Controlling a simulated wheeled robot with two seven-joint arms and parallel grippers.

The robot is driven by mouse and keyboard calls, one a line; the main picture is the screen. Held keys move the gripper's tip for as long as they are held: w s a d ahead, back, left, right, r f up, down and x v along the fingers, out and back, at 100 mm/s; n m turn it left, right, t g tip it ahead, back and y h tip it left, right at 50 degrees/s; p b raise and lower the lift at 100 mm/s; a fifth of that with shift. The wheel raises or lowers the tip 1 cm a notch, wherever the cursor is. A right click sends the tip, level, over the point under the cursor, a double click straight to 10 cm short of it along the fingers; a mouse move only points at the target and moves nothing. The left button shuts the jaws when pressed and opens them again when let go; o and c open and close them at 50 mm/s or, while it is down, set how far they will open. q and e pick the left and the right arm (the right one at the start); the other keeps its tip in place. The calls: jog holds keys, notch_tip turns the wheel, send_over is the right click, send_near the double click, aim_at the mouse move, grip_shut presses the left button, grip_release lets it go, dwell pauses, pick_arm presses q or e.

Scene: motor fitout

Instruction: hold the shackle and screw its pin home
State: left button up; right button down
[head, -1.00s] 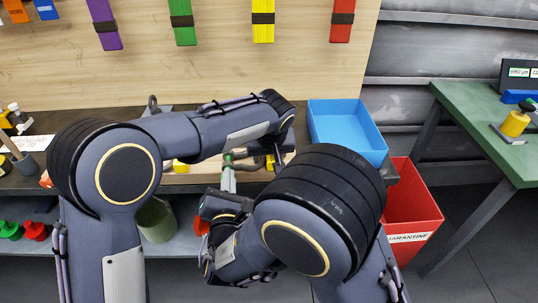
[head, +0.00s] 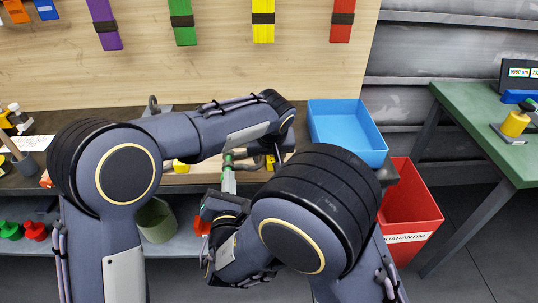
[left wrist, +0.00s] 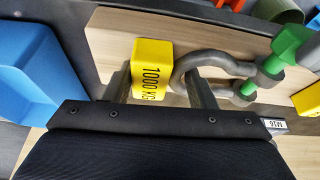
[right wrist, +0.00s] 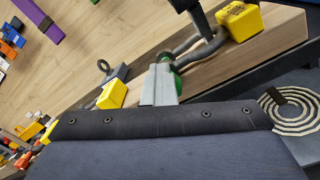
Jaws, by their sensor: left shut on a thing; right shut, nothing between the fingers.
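The grey shackle (left wrist: 183,68) lies over the wooden board in the left wrist view, with a yellow block marked 1000 KG (left wrist: 152,62) at its bow. My left gripper (left wrist: 160,92) is shut on the shackle at this end, one finger inside the bow and one beyond the block. The green pin head (left wrist: 290,42) is at the shackle's ears; a green part also shows between them. My right gripper (right wrist: 163,68) is shut and empty, its fingertips close by the green pin (right wrist: 177,66). The fingers partly hide the pin, so I cannot tell whether they touch it.
The wooden board (right wrist: 245,55) bears another yellow block (right wrist: 112,95). A blue bin (head: 345,130) stands to the right on the bench, with a red quarantine bin (head: 410,205) below it. A wooden panel stands behind. My forearms cross close together over the bench.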

jog(key=shift+d+f, duration=0.2)
jog(key=shift+d+f, duration=0.3)
jog(key=shift+d, duration=0.1)
jog(key=shift+f, duration=0.15)
jog(key=shift+d, duration=0.2)
jog(key=shift+s+d+r, duration=0.1)
jog(key=shift+s+r, duration=0.05)
jog(key=shift+s, duration=0.85)
jog(key=shift+s+d+r, duration=0.1)
jog(key=shift+s, duration=0.85)
jog(key=shift+s+d+r, duration=0.1)
jog(key=shift+s+r, duration=0.05)
jog(key=shift+s, duration=0.85)
jog(key=shift+a, duration=0.1)
jog(key=w+a, duration=0.1)
jog(key=w, duration=0.5)
jog(key=shift+a+r, duration=0.25)
jog(key=shift+r, duration=0.1)
